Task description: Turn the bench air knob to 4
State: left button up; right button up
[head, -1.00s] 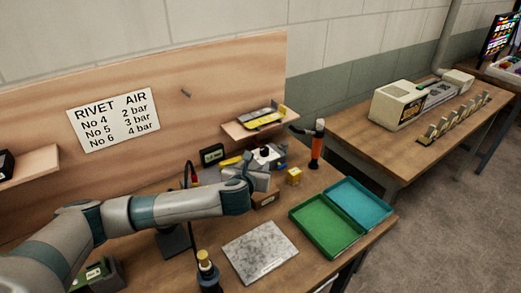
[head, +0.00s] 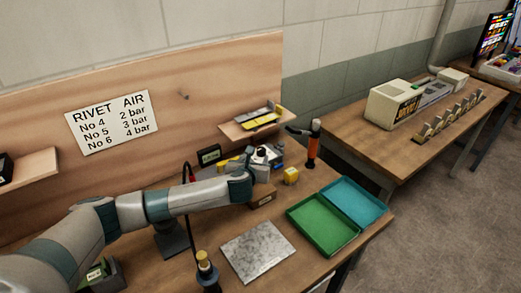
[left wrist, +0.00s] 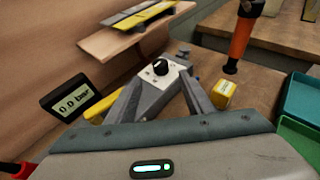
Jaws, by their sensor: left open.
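The bench air knob (left wrist: 160,67) is a black knob with a white pointer mark on a pale box (left wrist: 149,92) at the back of the bench. A small display (left wrist: 73,98) to its left reads 0.0 bar; it also shows in the head view (head: 209,155). My left gripper (left wrist: 158,84) is open, with its fingers spread on either side of the box below the knob in the picture. In the head view my left gripper (head: 251,158) partly covers the box. I cannot tell whether the fingers touch anything. My right gripper is not in view.
A sign (head: 112,121) lists rivet numbers with bar values; No 6 is 4 bar. A yellow box (head: 291,176), an orange-handled tool (head: 313,146), a green tray (head: 322,226), a grey plate (head: 258,250) and a dark bottle (head: 206,271) stand around. A shelf (head: 257,124) hangs behind.

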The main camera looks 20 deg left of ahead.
aim_at(262, 149)
pick_arm(q)
jog(key=shift+p+x, duration=0.65)
jog(key=shift+x, duration=4.8)
jog(key=c, duration=1.1)
jog(key=shift+o, duration=0.2)
jog(key=shift+d, duration=0.1)
